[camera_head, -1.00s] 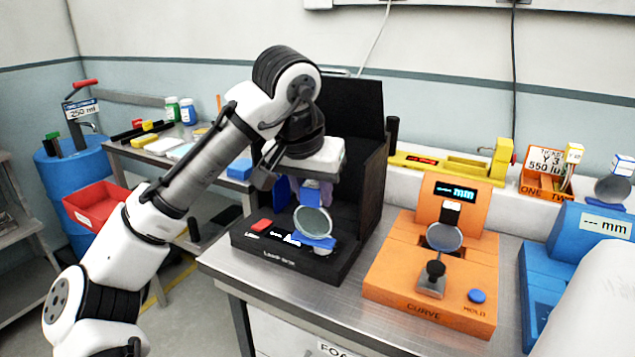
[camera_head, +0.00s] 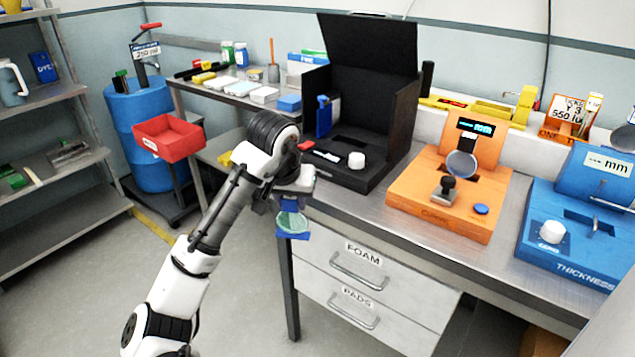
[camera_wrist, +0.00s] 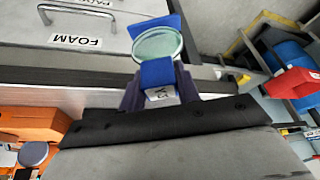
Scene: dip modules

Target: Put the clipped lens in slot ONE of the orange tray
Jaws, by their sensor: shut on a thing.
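The lens (camera_head: 291,222), a pale greenish round glass in a blue clip (camera_head: 292,236), hangs below my gripper (camera_head: 289,201) in front of the bench edge, left of the drawers. In the wrist view my gripper (camera_wrist: 160,98) has its purple fingers shut on the blue clip (camera_wrist: 157,73); the lens (camera_wrist: 158,43) sticks out beyond them. A white tag with dark marks sits on the clip between the fingers. The orange tray (camera_head: 563,128) stands at the back right with a ticket reading Y 3, 550. Its slot ONE label is partly visible; the slot itself is not clear.
A black box with raised lid (camera_head: 367,100), an orange CURVE gauge (camera_head: 425,205) holding another round lens, and a blue THICKNESS gauge (camera_head: 560,258) stand on the bench. A red bin (camera_head: 168,138) and blue barrel (camera_head: 150,175) are left. Floor is open around my arm.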

